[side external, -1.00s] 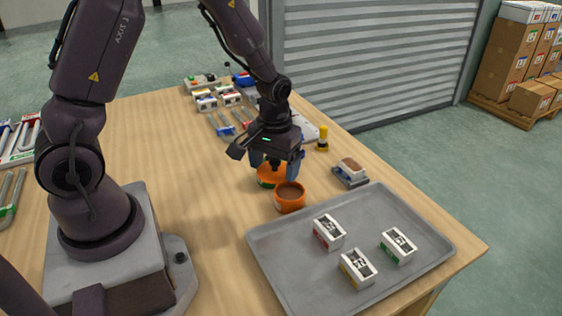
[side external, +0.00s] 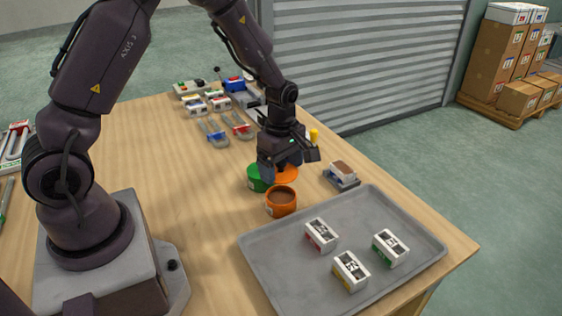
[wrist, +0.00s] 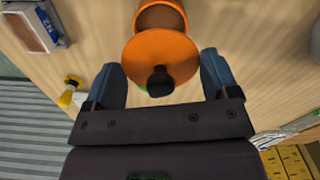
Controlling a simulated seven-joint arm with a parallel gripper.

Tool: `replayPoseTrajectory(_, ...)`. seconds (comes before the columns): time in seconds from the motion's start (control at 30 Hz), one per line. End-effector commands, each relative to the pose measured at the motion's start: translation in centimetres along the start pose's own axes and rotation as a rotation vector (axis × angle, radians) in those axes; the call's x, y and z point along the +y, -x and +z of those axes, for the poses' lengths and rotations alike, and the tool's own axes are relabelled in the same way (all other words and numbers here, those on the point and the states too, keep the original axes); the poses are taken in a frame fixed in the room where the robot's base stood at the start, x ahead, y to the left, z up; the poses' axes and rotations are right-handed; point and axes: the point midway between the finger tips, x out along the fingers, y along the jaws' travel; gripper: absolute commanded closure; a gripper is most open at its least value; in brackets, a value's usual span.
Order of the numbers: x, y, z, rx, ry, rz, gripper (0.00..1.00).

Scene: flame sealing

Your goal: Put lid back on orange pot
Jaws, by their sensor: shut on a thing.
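My gripper (side external: 282,168) has its fingers on either side of the orange lid (wrist: 160,55) and is shut on it. The lid has a black knob and also shows in the side view (side external: 287,174), partly hidden by a finger. The orange pot (side external: 281,201) stands open on the table, with a brown inside. In the wrist view the pot (wrist: 160,16) is partly covered by the lid at the top edge. In the side view the lid is just behind the pot and appears raised; its exact height is unclear.
A green pot (side external: 256,178) stands close behind and left of the orange pot. A grey tray (side external: 300,272) with white boxes lies in front. A stamp-like block on a blue base (side external: 342,175) stands to the right.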

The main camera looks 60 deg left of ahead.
Motion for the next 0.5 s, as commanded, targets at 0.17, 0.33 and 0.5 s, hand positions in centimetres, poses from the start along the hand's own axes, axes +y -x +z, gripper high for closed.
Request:
replayPoseTrajectory(0.17, -0.1, -1.8, 0.0, 0.0, -0.001, -0.003, 0.42)
replayPoseTrajectory(0.33, 0.0, -3.5, 0.0, -0.001, -0.001, -0.002, 0.42)
replayPoseTrajectory(0.5, 0.0, -4.7, 0.0, 0.0, -0.002, 0.0, 0.42)
